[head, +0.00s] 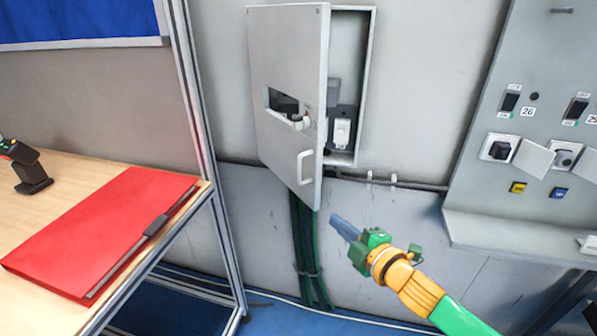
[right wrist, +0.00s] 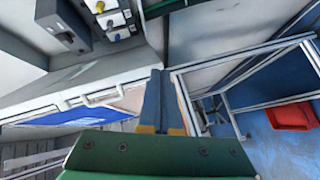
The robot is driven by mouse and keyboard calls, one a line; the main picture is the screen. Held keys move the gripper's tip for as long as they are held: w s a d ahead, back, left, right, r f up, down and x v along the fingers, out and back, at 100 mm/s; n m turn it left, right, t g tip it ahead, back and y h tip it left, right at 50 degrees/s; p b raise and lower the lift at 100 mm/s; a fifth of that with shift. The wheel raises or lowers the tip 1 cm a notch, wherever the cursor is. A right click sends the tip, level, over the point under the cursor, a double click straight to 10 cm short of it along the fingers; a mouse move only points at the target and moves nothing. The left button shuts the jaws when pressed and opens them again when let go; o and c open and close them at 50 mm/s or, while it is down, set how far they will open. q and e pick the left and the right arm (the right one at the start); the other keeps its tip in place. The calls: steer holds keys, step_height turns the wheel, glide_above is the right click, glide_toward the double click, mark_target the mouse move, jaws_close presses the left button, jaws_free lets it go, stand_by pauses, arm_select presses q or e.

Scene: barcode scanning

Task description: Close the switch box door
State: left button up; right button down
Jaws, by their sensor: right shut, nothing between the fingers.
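The grey switch box (head: 367,85) is mounted on the wall in the head view. Its door (head: 285,70) is hinged at the left and stands partly open, with a gap at the right that shows switch parts inside. The door has a white handle (head: 304,167) near its lower right corner. My right gripper (head: 343,228) is shut and empty, below and to the right of the handle, apart from the door in the head view. In the right wrist view, the shut fingers (right wrist: 166,100) are right of the door handle (right wrist: 100,97). My left gripper is not in view.
A wooden table (head: 75,170) at the left carries a red folder (head: 105,228) and a small black device (head: 30,170). A metal frame post (head: 195,95) stands between table and box. A grey control panel (head: 540,60) is at the right. Dark cables (head: 305,250) run below the box.

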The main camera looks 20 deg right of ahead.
mark_target(298, 175)
steer(key=s+a+r+n+y, duration=0.4)
steer(key=a+r+n, duration=0.3)
steer(key=r, duration=0.4)
steer(key=shift+m+t, duration=0.4)
steer(key=shift+m, duration=0.1)
steer(key=w+p, duration=0.5)
steer(key=w, duration=0.4)
steer(key=shift+w+a+r+p, duration=0.1)
steer(key=shift+p, duration=0.3)
steer(key=shift+a, duration=0.1)
